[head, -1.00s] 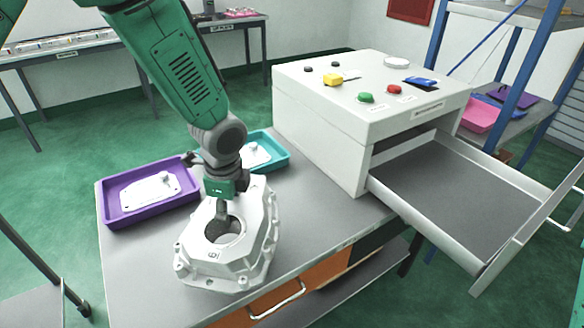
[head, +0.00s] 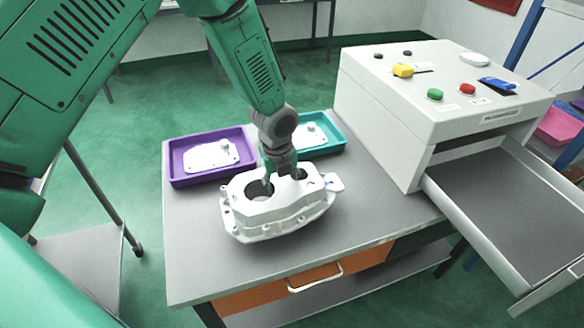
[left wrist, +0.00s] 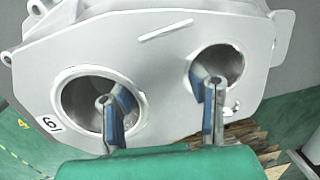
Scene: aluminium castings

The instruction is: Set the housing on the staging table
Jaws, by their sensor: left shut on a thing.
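A white cast housing (head: 262,218) with two round bores is over the front left part of a grey-topped table (head: 190,280). I cannot tell whether it touches the top. My left gripper (head: 282,182) is shut on the housing from above. In the left wrist view, the fingers of my left gripper (left wrist: 160,98) reach into the large and small bores, gripping the wall between them. The housing's flat face (left wrist: 150,65) fills most of that view, with a "61"-like mark near the large bore. My right gripper is not in view.
A purple tray (head: 178,178) and a teal tray (head: 338,143) with white parts stand behind the housing. A white box (head: 385,110) with buttons has its drawer (head: 480,200) pulled out at right. A low grey surface (head: 75,285) is at lower left.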

